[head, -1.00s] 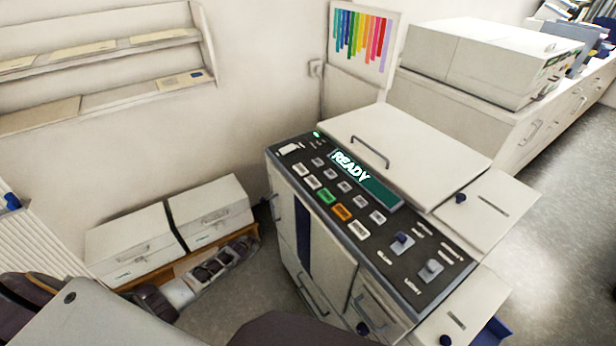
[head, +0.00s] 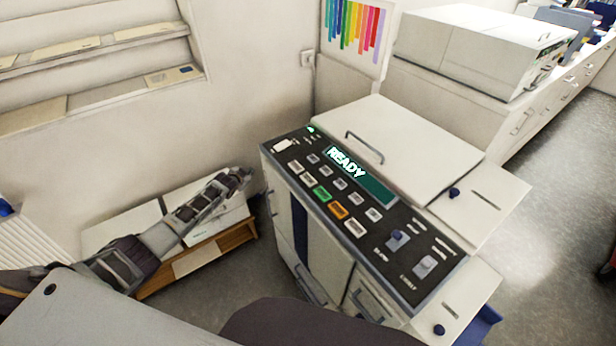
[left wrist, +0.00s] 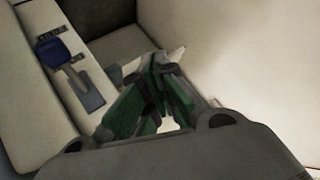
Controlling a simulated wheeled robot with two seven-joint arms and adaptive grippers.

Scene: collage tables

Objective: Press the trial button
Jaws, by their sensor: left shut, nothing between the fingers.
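The machine (head: 410,140) stands at the centre right of the head view. Its dark control panel (head: 375,240) carries a lit green READY display (head: 360,176), several pale buttons, a green button (head: 322,194) and an orange button (head: 338,211). The labels on the buttons are too small to read, so I cannot tell which is the trial button. My left gripper (head: 238,178) is shut and empty, in the air left of the panel and apart from it. In the left wrist view its fingers (left wrist: 160,95) show together. My right gripper is not in view.
Two pale boxes (head: 125,228) sit on a low wooden stand (head: 240,236) below my left arm. Shelves with papers (head: 95,45) are on the wall. A long counter (head: 450,92) with another machine (head: 480,48) stands behind. Grey floor is open at the right.

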